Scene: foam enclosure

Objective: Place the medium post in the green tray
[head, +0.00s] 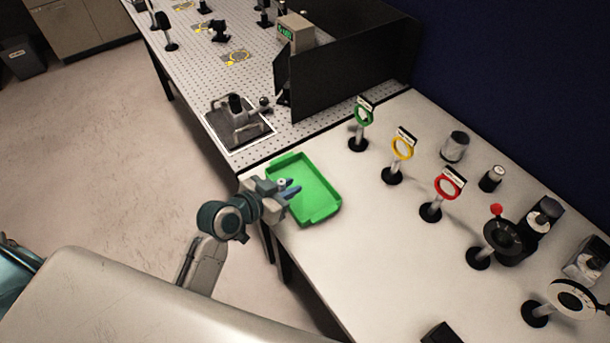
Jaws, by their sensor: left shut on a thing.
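The green tray (321,184) lies on the near white table, close to its left corner. My left gripper (290,188) is over the tray's left side, with its blue fingers pointing right. It is shut on a small pale metal piece, which I take to be the medium post (282,182). Only its top end shows between the fingers; the rest is hidden, so I cannot tell whether it touches the tray floor. The visible tray floor is empty. My right gripper is not in view.
Holders with green (364,114), yellow (402,148) and red (448,184) rings stand right of the tray. Short cylinders (454,146) and dark mounts stand farther right. A black panel enclosure (345,75) and a perforated board (215,70) lie behind. The table's middle is clear.

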